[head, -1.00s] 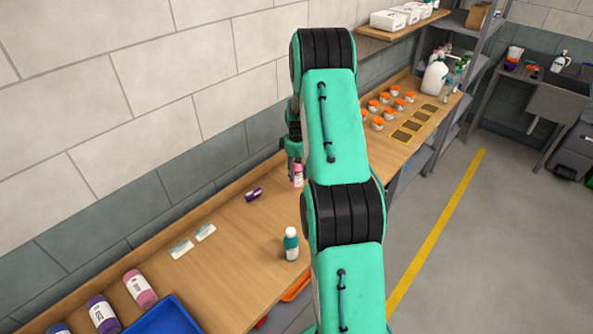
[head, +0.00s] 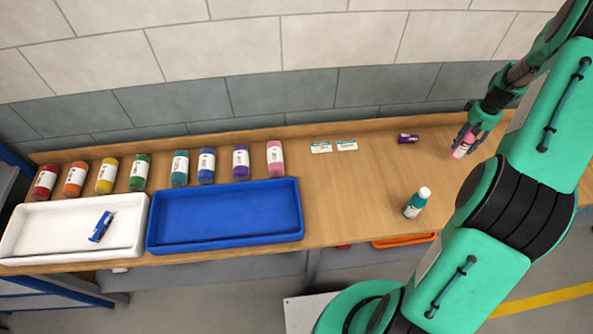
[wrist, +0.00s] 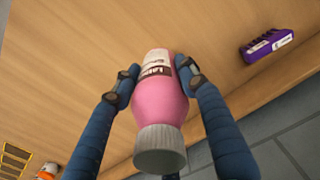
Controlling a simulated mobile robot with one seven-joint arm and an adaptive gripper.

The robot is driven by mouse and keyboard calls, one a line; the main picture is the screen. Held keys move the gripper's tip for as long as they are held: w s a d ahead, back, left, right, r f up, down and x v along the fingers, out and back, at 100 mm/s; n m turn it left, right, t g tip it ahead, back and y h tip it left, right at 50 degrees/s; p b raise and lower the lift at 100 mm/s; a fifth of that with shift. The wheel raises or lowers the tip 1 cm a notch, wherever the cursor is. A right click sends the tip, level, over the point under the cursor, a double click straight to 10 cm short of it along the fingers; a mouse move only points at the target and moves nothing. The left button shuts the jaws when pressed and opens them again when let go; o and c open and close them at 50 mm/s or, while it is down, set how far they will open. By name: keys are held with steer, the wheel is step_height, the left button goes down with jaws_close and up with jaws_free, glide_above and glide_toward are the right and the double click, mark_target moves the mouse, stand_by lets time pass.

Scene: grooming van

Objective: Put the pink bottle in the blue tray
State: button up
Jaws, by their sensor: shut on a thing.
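My gripper (head: 470,138) is shut on a pink bottle (head: 463,146) at the right part of the bench, near the wall. In the wrist view the pink bottle (wrist: 160,101) sits between both fingers (wrist: 158,84), its grey ribbed cap toward the camera. I cannot tell whether the bottle touches the bench. The blue tray (head: 225,240) is empty and lies at the front of the bench, well to the left of my gripper.
Several coloured bottles lie behind the trays, including another pink one (head: 275,157). A purple box (head: 407,138) lies near the wall.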

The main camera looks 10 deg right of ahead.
steer(key=w+a+r+n+b, duration=0.1)
steer(key=w+a, duration=0.4)
steer(key=a, duration=0.3)
steer(key=w+a+n, duration=0.2)
steer(key=w+a, duration=0.2)
steer(key=a, duration=0.5)
steer(key=w+a+r+n+b, duration=0.1)
steer(key=w+a, duration=0.4)
steer(key=a, duration=0.3)
steer(key=w+a+r+n+b, duration=0.2)
steer(key=a+n, duration=0.2)
steer(key=a, duration=2.7)
steer(key=s+a+r+n+b, duration=0.15)
steer(key=s+a, duration=0.25)
steer(key=a, duration=1)
steer(key=s+a+n, duration=0.3)
steer(key=s+a, duration=0.1)
steer(key=a, duration=0.9)
steer(key=s+a+n+b, duration=0.2)
steer(key=s+a+n, duration=0.2)
steer(key=s+a, duration=1.6)
steer(key=shift+s+a+r, duration=0.15)
steer(key=shift+a+r, duration=0.2)
steer(key=shift+a, duration=0.8)
